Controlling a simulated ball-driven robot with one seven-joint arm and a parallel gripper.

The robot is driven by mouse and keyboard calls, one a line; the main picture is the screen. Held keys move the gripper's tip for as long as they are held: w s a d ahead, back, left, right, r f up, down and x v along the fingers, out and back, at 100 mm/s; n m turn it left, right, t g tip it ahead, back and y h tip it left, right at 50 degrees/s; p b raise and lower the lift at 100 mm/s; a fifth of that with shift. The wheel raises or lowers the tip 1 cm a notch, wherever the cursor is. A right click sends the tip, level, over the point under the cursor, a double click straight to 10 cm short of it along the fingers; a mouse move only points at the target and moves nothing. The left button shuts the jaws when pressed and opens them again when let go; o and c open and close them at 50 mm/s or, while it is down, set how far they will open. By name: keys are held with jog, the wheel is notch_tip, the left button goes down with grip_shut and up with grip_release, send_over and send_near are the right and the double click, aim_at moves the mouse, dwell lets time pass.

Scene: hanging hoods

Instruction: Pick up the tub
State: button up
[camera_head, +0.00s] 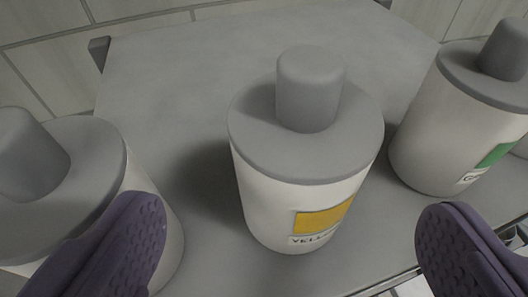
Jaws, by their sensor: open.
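A white tub (293,204) with a grey lid and a thick grey knob stands upright in the middle of the view. Its label has a yellow patch and lettering that begins "YELL". Two similar tubs stand beside it: one at the left (150,205), partly hidden by a finger, and one at the right (440,135) with a green label patch. My gripper (290,245) is open and empty, with one purple finger on each side of the yellow-labelled tub. Neither finger appears to touch that tub.
The tubs stand on a grey shelf (180,75) with clear room behind the middle tub. A tiled wall (50,65) rises behind the shelf. The shelf's front edge shows at the lower right, with cluttered items below it.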

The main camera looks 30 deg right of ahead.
jog(key=shift+w+d+f, duration=0.15)
jog(key=shift+w+f, duration=0.05)
jog(key=shift+w, duration=0.1)
jog(key=x, duration=0.3)
jog(key=p+x, duration=0.1)
jog(key=x, duration=0.3)
jog(key=shift+s+d+f, duration=0.25)
jog(key=shift+s+a, duration=0.1)
jog(key=c, duration=0.8)
